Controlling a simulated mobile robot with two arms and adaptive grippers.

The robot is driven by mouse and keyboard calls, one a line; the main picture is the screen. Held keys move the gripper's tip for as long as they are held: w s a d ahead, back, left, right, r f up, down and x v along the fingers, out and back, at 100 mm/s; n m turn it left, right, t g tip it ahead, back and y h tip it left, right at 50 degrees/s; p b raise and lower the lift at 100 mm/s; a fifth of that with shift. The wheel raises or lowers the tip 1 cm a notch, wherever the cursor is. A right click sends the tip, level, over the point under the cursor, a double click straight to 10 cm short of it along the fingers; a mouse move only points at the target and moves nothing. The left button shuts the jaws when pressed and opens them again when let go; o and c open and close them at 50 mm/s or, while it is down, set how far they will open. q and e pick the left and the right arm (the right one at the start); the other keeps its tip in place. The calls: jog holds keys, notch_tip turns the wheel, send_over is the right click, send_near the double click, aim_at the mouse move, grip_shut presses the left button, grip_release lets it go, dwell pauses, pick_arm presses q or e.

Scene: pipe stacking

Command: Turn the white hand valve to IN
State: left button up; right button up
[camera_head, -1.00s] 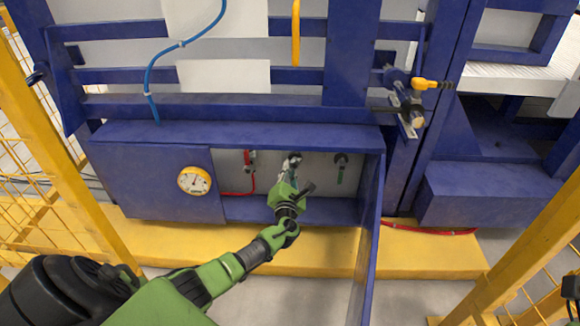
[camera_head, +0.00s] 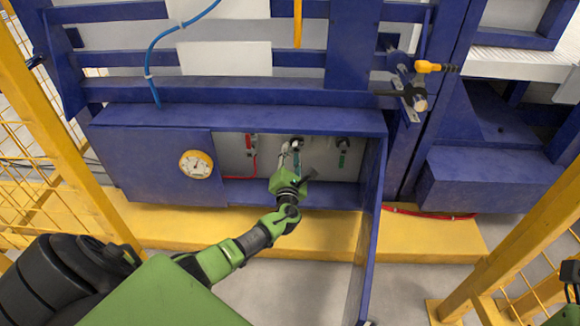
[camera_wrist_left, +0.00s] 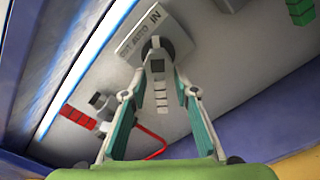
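The white hand valve (camera_head: 297,142) is on the back wall of the open blue box. In the left wrist view its pale handle (camera_wrist_left: 161,88) points down from a dark hub. Behind it is a plate (camera_wrist_left: 152,24) with lettering; "IN" reads at its upper right end. My left gripper (camera_head: 292,149) reaches into the box at the valve. In the wrist view its two teal-padded fingers (camera_wrist_left: 160,92) stand apart, one on each side of the handle, with narrow gaps visible.
A red valve (camera_wrist_left: 80,117) with a red hose is to the left, a green-handled valve (camera_head: 342,150) to the right. A gauge (camera_head: 196,164) is on the box's front panel (camera_head: 150,170). The box's open door (camera_head: 371,230) stands to the right of my arm.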

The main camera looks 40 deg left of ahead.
pick_arm(q)
jog(key=v, duration=1.1)
jog(key=shift+d, duration=0.1)
